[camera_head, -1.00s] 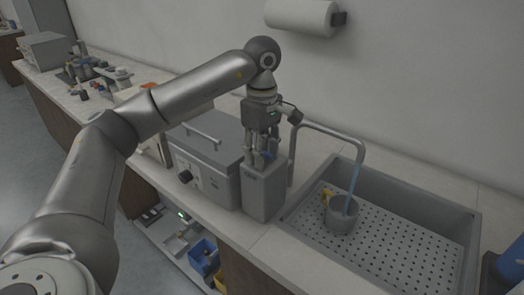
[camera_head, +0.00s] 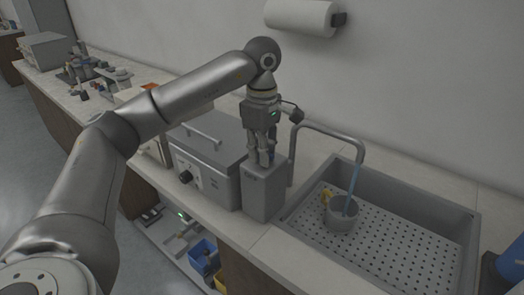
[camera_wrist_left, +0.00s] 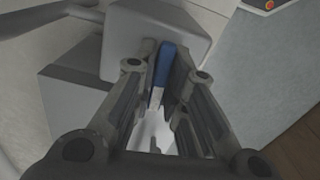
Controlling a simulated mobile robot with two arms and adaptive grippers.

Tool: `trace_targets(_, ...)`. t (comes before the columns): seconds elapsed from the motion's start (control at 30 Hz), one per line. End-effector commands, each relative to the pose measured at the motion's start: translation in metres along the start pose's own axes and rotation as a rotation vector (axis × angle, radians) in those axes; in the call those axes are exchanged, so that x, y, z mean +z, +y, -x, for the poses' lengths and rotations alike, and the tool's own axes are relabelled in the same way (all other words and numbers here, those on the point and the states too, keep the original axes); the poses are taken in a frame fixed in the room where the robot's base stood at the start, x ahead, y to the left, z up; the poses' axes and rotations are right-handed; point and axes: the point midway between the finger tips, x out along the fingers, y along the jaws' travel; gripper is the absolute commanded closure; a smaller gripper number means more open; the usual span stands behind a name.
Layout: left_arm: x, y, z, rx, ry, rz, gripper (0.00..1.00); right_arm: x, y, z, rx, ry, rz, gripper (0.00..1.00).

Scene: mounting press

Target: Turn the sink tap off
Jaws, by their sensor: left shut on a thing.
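The tap's grey spout (camera_head: 325,133) arches over the sink (camera_head: 462,240), and a blue stream of water (camera_head: 351,190) runs from it into a grey mug (camera_head: 341,215). My left gripper (camera_head: 263,160) points down at the top of a grey box-like block (camera_head: 264,192) left of the sink. In the left wrist view, its fingers (camera_wrist_left: 163,72) are shut on a narrow blue handle (camera_wrist_left: 167,62), apparently the tap's. The handle's lower part is hidden by the fingers. My right gripper is out of view.
A grey lidded bath (camera_head: 208,155) with a handle and knob stands close left of the block. A paper roll (camera_head: 300,17) hangs on the wall. A blue object (camera_head: 503,270) is right of the sink.

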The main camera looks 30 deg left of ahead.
Motion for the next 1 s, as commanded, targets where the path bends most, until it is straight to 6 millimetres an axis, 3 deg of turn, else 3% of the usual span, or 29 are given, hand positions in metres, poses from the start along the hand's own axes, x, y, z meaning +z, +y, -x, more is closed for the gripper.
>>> trace_targets(1.0,0.0,0.0,0.0,-0.001,0.001,0.936,1.0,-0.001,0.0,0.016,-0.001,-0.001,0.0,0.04)
